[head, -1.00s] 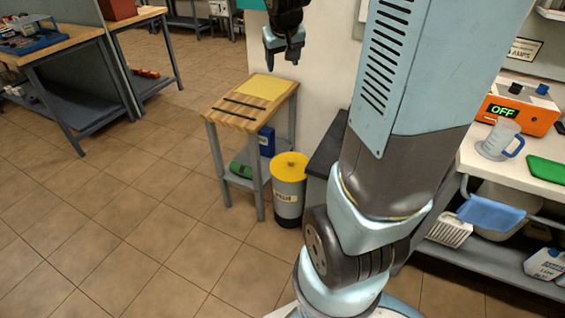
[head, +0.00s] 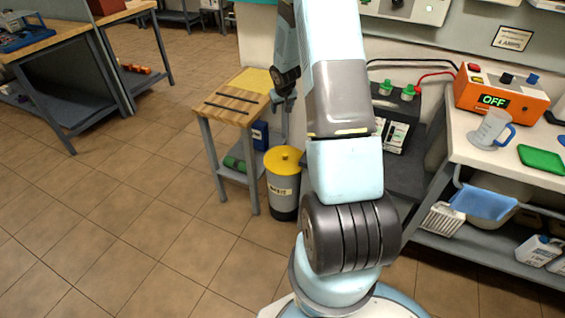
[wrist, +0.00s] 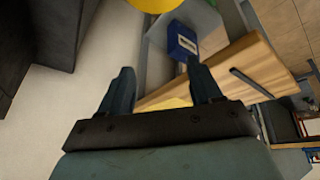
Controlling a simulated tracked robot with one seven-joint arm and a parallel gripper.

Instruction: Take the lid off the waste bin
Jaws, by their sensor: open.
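The waste bin (head: 283,190) is a pale cylinder with a dark base and a label, standing on the floor beside a small wooden-topped table. Its yellow lid (head: 283,159) sits on top with a small knob in the middle. In the wrist view, part of the yellow lid (wrist: 155,4) shows at the top edge. My gripper (head: 283,98) is above the lid, close to the table's right edge, partly hidden by my arm. In the wrist view my gripper (wrist: 163,88) has its two fingers apart with nothing between them. It is not touching the lid.
The small table (head: 240,100) carries dark strips and a yellow sheet, with a blue box (head: 260,135) and a green roll (head: 234,163) on its shelf. A black battery (head: 396,115) stands right of my arm. Floor in front is clear.

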